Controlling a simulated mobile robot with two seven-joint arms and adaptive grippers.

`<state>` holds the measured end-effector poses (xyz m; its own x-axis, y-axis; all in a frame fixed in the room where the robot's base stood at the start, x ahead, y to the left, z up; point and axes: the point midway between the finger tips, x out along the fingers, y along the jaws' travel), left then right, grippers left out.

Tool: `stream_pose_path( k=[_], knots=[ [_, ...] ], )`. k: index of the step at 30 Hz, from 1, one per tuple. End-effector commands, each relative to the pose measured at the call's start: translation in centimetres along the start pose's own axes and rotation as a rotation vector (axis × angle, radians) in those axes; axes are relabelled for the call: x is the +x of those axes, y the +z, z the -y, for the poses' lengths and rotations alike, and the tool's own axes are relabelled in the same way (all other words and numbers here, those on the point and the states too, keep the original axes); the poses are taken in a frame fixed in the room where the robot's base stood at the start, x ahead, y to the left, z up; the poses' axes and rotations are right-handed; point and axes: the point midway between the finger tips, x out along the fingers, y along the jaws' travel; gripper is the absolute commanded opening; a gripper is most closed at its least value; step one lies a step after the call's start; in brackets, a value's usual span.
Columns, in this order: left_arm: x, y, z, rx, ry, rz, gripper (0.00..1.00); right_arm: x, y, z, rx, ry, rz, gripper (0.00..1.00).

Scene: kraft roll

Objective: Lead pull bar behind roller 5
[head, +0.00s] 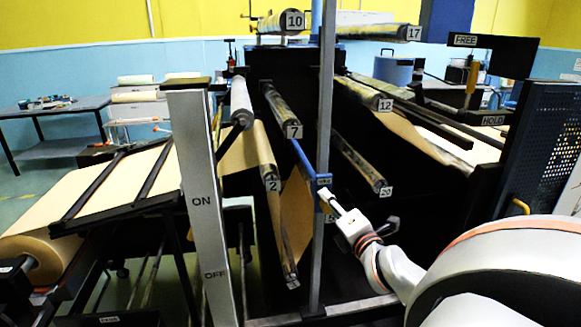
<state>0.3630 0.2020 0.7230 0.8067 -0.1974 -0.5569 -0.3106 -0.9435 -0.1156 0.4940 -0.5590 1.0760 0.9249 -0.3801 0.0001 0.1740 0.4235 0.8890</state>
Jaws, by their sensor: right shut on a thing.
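The blue pull bar (305,163) slants down toward me in the middle of the head view, right of roller 7 (281,108). Kraft paper (296,212) hangs below it. My right gripper (329,199) is shut on the near end of the pull bar, beside the grey upright post. A tag with a digit that looks like 5 (330,218) shows just below the gripper; the roller 5 itself is mostly hidden behind the post and gripper. My left gripper is not in view.
Roller 2 (268,172) is left of the pull bar, and roller 20 (357,162) is to the right. The grey post (325,90) stands close to the gripper. An ON/OFF lever post (201,200) stands front left. A dark perforated panel (545,140) is at right.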

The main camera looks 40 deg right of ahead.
Motion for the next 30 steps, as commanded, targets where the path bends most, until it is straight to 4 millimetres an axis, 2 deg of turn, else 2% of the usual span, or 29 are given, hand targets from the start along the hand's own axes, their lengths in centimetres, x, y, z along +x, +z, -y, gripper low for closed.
stream_pose_path(
  k=[3,30],
  knots=[
    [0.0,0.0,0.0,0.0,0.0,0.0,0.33,0.2,-0.4,-2.0,0.001,0.008,-0.001,0.0],
    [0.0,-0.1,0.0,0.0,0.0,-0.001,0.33,1.6,-3.6,-14.4,0.003,0.006,0.001,0.0]
  ],
)
